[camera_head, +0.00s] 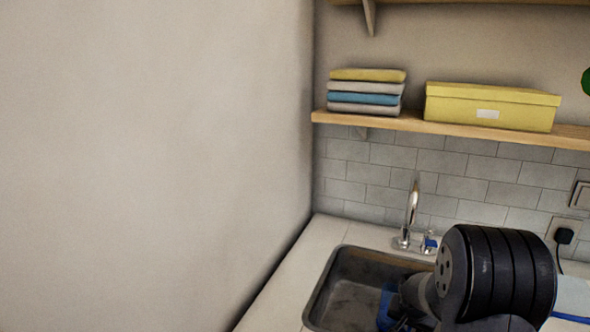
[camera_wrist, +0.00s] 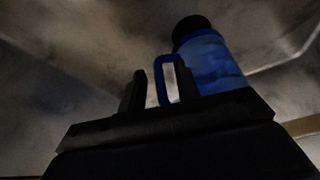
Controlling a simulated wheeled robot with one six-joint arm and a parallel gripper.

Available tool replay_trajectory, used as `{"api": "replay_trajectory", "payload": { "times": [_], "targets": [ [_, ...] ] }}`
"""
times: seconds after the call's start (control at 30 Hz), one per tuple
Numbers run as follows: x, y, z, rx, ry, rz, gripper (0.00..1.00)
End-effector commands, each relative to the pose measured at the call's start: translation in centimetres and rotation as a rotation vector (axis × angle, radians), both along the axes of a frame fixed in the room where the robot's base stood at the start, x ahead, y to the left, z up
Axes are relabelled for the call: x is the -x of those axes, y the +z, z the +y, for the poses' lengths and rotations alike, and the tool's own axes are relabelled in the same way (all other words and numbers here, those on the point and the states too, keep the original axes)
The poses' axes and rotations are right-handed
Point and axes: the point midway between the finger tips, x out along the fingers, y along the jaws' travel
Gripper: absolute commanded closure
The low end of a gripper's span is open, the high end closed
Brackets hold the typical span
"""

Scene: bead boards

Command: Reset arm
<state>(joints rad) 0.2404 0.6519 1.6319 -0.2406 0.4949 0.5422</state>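My gripper (camera_wrist: 160,88) shows in the wrist view as two dark fingers standing apart with a gap between them. A blue bottle or jug (camera_wrist: 215,62) with a dark cap and a blue loop handle (camera_wrist: 161,70) is just beyond the fingers. The handle appears in the gap and partly behind the right finger; I cannot tell whether it lies between the fingers or beyond them. In the head view my dark arm is over the right side of the sink (camera_head: 345,285), and my fingers cannot be made out there.
A chrome faucet (camera_head: 411,212) rises behind the sink. Above it a wooden shelf (camera_head: 362,119) holds folded cloths (camera_head: 366,91) and a yellow box (camera_head: 490,106). A plug (camera_head: 564,236) sits in a wall socket at the right. A bare wall (camera_head: 150,160) closes the left side.

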Motion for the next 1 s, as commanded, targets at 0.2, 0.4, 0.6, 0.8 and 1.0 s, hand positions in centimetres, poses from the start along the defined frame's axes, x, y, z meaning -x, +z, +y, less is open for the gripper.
{"api": "replay_trajectory", "payload": {
  "times": [0.2, 0.4, 0.6, 0.8, 1.0],
  "targets": [
    [-0.1, 2.4, 0.0, 0.002, 0.001, -0.006, 0.69],
    [-0.1, 2.6, 0.0, 0.001, 0.001, -0.004, 0.69],
    [-0.1, 2.6, 0.0, 0.001, 0.001, -0.004, 0.69],
    [0.5, 2.4, 0.6, 0.001, 0.016, 0.006, 0.69],
    [2.0, 2.1, 2.2, 0.000, 0.055, 0.036, 0.69]
  ]
}}
